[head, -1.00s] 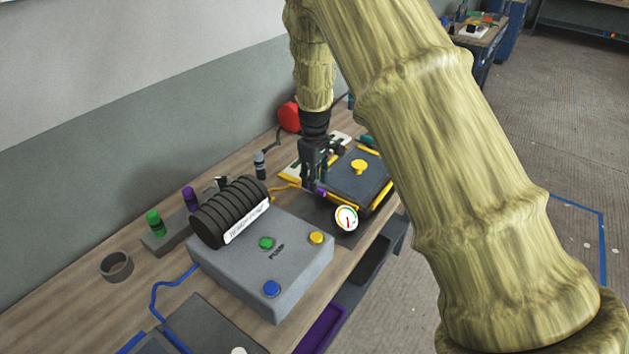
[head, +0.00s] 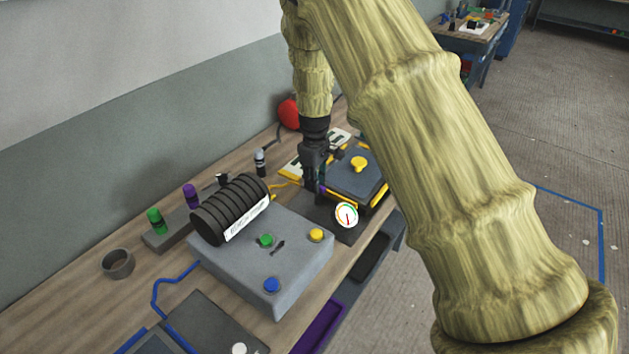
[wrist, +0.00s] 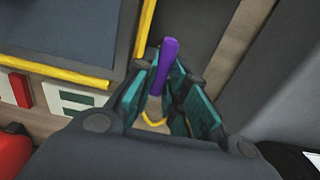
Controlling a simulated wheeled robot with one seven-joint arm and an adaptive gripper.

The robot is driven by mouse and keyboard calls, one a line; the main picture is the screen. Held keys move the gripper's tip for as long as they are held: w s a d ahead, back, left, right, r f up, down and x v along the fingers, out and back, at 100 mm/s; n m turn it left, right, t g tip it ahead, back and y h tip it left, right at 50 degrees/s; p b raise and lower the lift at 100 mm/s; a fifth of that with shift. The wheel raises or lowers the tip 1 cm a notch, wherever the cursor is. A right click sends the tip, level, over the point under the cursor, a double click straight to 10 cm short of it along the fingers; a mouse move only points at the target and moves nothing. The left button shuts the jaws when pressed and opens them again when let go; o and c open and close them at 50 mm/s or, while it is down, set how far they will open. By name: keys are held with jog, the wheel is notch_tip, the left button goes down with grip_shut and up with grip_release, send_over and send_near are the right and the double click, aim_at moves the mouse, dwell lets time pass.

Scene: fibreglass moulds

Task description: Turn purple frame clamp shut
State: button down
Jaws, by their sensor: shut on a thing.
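The purple clamp handle (wrist: 169,58) stands between the two teal-padded fingers of my gripper (wrist: 165,88) in the wrist view. My gripper is shut on it. In the head view my gripper (head: 313,186) points down at the near left corner of the mould, and only a small purple bit (head: 322,188) of the clamp shows beside the fingers. The mould is a dark grey block (head: 352,177) with a yellow frame edge (wrist: 60,71) and a yellow knob (head: 359,163) on top. The clamp's base is hidden by the fingers.
A grey pump box (head: 225,264) with coloured buttons and a black ribbed cylinder (head: 232,206) stands nearer on the bench. A round gauge (head: 346,215) is close to the gripper. A red object (head: 290,114) lies behind.

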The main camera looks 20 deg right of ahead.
jog(key=shift+m, duration=0.3)
jog(key=m, duration=0.3)
jog(key=shift+w+d+m, duration=0.15)
jog(key=shift+d+m, duration=0.1)
jog(key=shift+m, duration=0.05)
jog(key=m, duration=0.4)
jog(key=shift+d+r+m, duration=0.1)
jog(key=shift+d+m, duration=0.15)
jog(key=shift+m, duration=0.05)
jog(key=m, duration=0.4)
jog(key=shift+d+m+p, duration=0.3)
jog(key=shift+p, duration=0.1)
jog(key=shift+d+m, duration=0.2)
jog(key=shift+m, duration=2)
jog(key=c, duration=1.4)
grip_release()
jog(key=shift+s, duration=0.25)
jog(key=shift+c, duration=0.2)
